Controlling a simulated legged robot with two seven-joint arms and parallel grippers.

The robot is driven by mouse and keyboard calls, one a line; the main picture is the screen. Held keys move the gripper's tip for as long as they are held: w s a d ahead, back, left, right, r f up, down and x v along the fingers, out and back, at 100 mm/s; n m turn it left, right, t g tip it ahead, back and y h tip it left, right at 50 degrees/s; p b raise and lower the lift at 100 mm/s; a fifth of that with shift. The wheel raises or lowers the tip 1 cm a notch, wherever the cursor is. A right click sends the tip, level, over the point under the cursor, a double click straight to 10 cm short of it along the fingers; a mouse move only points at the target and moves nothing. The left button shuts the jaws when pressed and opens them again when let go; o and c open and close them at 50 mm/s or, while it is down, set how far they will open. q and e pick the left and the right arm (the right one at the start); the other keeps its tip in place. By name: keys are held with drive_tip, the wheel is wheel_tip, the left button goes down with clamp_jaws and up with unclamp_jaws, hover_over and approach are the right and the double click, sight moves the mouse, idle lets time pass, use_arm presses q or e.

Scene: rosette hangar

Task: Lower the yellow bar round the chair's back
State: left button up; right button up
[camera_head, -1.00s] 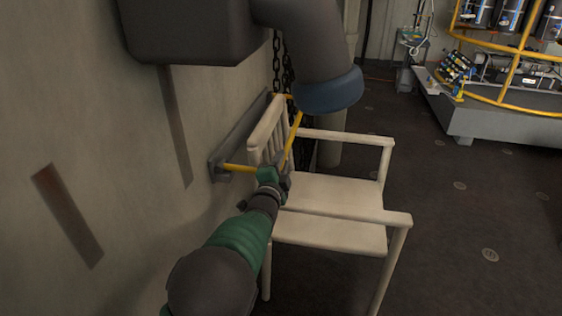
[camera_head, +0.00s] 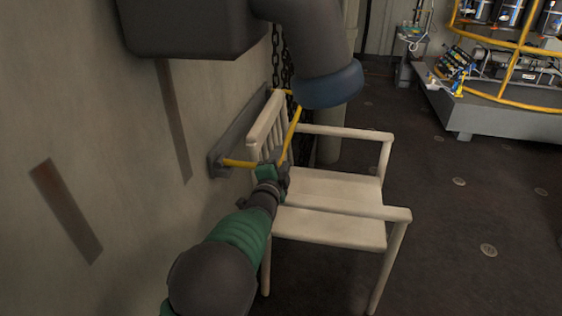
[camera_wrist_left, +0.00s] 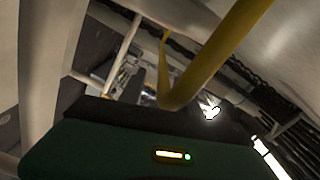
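The white slatted chair (camera_head: 330,228) stands beside the wall with its back toward it. The yellow bar (camera_head: 293,135) is fixed to a grey wall bracket (camera_head: 222,165) and reaches around the chair's back, with a bend low at the near side. My left gripper (camera_head: 272,172), green and dark, is at this bend beside the backrest. In the left wrist view the bar (camera_wrist_left: 215,55) bends just past my gripper's dark edge. The fingers are hidden, so I cannot tell whether they close on it. My right gripper is in neither view.
A dark duct with a blue ring (camera_head: 329,86) hangs over the chair's back. A chain (camera_head: 277,55) hangs behind. A grey platform (camera_head: 500,118) with yellow rails stands at the far right. The floor right of the chair is clear.

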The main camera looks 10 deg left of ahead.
use_arm(q)
drive_tip(key=shift+s+r, duration=0.1)
drive_tip(key=shift+s, duration=0.3)
drive_tip(key=s+p, duration=0.4)
drive_tip(key=s, duration=1.2)
drive_tip(key=shift+a+p, duration=0.25)
drive_tip(key=shift+p, duration=0.15)
